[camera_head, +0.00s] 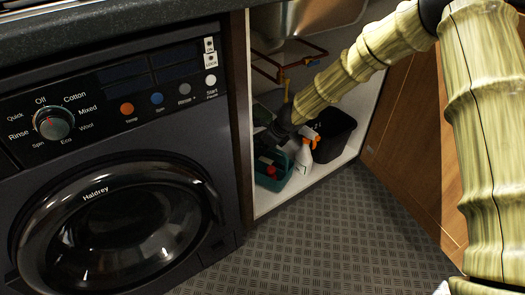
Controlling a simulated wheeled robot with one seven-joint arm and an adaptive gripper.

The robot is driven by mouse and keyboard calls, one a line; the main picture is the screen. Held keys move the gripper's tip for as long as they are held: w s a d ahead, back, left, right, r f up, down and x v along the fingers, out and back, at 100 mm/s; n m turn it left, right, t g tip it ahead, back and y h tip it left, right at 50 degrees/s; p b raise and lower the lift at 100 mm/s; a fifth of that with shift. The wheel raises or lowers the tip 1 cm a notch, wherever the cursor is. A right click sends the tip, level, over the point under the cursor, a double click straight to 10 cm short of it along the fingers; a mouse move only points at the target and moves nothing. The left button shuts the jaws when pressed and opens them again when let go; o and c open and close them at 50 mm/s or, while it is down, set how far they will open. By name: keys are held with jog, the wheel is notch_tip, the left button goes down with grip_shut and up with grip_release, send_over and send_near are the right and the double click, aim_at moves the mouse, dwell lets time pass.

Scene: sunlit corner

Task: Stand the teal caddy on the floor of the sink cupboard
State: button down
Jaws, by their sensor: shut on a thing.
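The teal caddy (277,182) is inside the open sink cupboard, at the left near the front edge, with dark and red items in it. It looks upright and close to the cupboard floor (310,181); I cannot tell whether it touches. My gripper (268,139) reaches in from the upper right and is at the top of the caddy, shut on it. The fingertips and the grip point are dark and mostly hidden by shadow and the wrist.
A white spray bottle with an orange head (303,158) stands just right of the caddy. A black bin (336,135) is behind it. Red pipes (267,70) and the sink bowl (300,20) hang above. A washing machine (110,160) is left; an open wooden door (420,140) is right.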

notch_tip(320, 180, down, 2)
jog(key=shift+b, duration=0.55)
jog(key=shift+r, duration=0.1)
jog(key=c, duration=1.5)
grip_release()
jog(key=p+v, duration=0.4)
jog(key=v, duration=0.8)
jog(key=shift+p, duration=0.3)
